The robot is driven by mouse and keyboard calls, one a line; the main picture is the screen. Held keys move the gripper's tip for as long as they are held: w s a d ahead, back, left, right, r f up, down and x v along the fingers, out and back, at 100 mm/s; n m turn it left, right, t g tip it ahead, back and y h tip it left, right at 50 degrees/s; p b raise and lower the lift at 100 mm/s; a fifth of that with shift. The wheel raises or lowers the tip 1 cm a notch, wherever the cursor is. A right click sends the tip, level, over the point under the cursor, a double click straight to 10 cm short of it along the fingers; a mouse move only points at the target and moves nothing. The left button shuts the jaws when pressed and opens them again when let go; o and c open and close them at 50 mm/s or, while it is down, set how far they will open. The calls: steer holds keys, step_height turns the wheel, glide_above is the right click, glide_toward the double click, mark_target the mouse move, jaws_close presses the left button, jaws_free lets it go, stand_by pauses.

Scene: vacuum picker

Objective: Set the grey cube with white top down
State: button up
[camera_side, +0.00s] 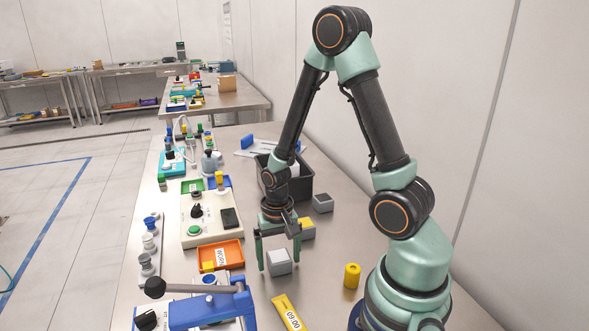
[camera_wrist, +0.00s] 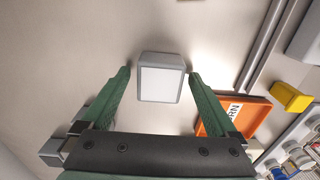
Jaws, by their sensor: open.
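The grey cube with white top (camera_side: 279,262) stands upright on the metal table, as far as the side view shows. In the wrist view the cube (camera_wrist: 160,78) shows its white face, squarely between my fingers. My gripper (camera_side: 280,262) points down over it, with one green finger on each side. In the wrist view my gripper (camera_wrist: 159,78) is open, with a clear gap between each finger and the cube.
An orange tray (camera_side: 233,261) lies left of the cube, with a blue lever clamp (camera_side: 205,308) in front. A yellow cylinder (camera_side: 352,276) stands to the right. Another grey block (camera_side: 322,203) and a yellow-topped block (camera_side: 307,223) stand behind, before a black bin (camera_side: 299,186).

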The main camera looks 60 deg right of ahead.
mark_target(279, 256)
steer(key=shift+r, duration=0.15)
steer(key=a+r+n+t, duration=0.2)
steer(key=a+r+n, duration=0.2)
steer(key=r, duration=0.8)
steer(key=a+r+n+t, duration=0.3)
steer(key=a+r+n, duration=0.1)
steer(key=r, duration=0.8)
steer(key=shift+n+t, duration=0.3)
steer(key=shift+n, duration=0.2)
